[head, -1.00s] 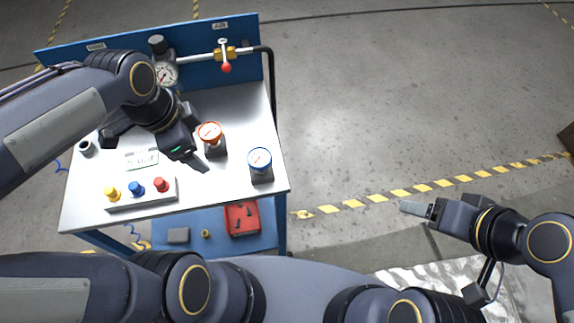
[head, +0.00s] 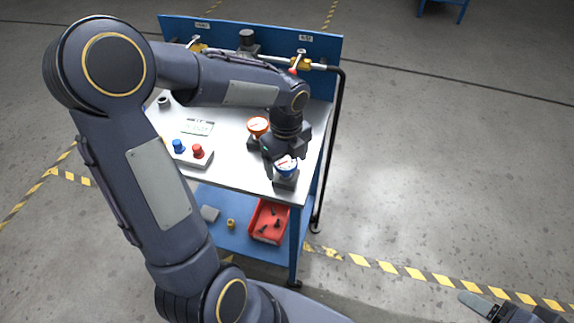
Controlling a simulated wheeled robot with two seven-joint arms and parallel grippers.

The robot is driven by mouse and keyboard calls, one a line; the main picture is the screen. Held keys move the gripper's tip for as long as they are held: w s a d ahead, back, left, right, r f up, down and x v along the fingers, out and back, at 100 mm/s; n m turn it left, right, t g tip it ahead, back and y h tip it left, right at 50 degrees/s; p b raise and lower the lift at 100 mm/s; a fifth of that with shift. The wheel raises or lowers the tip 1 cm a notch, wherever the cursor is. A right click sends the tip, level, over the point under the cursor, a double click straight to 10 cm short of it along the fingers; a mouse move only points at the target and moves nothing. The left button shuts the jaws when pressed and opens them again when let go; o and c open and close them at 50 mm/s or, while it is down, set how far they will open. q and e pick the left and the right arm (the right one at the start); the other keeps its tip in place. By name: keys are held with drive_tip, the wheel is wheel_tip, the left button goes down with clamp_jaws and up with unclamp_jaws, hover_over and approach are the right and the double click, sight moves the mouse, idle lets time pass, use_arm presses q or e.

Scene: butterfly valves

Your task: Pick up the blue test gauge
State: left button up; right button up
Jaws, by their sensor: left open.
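The blue test gauge (head: 286,171) stands upright on its dark block near the front right corner of the white bench top (head: 240,178). It has a blue rim and a white dial. My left gripper (head: 284,163) is open, pointing down right at the gauge, and its fingers hide part of it. I cannot tell whether the fingers touch it. My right gripper (head: 480,305) shows only in part at the bottom right, away from the bench. Its opening cannot be made out.
An orange gauge (head: 257,126) stands close by to the left of my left gripper. A box with blue and red buttons (head: 188,155) is further left. A pipe with yellow valves (head: 302,57) runs along the blue back panel (head: 270,40). A red bin (head: 268,222) sits on the lower shelf.

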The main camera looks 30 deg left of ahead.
use_arm(q)
wheel_tip(320, 180, down, 3)
drive_tip(key=shift+a+r, duration=0.15)
drive_tip(key=c, duration=1)
drive_tip(key=shift+r, duration=0.15)
